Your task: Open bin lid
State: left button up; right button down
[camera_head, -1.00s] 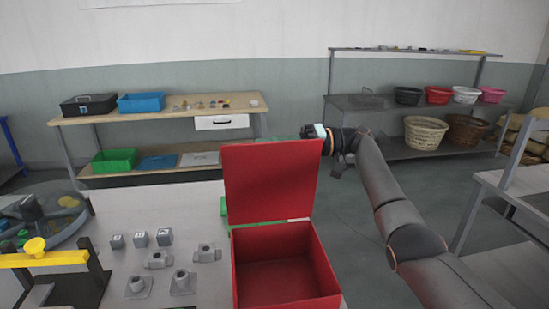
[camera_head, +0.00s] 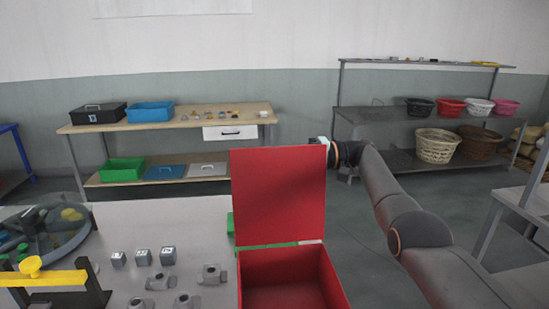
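The red bin (camera_head: 287,268) stands at the right end of the grey worktable. Its red lid (camera_head: 279,196) stands raised, about upright, at the bin's far edge, and the inside of the bin is visible. My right arm comes in from the lower right, and its gripper (camera_head: 324,150) is at the top right corner of the lid. The lid hides part of that gripper, so I cannot see whether its fingers are open or touching the lid. My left gripper is not in view.
Several grey metal parts (camera_head: 159,281) lie on the worktable left of the bin. A yellow-handled fixture (camera_head: 42,278) and a round tank (camera_head: 50,240) are at the far left. A wooden shelf (camera_head: 165,121) and a metal rack (camera_head: 380,125) stand behind, beyond open floor.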

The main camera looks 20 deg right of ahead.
jog(key=shift+f, duration=0.25)
jog(key=c, duration=1.1)
grip_release()
jog(key=shift+o, duration=1.1)
jog(key=shift+r, duration=0.15)
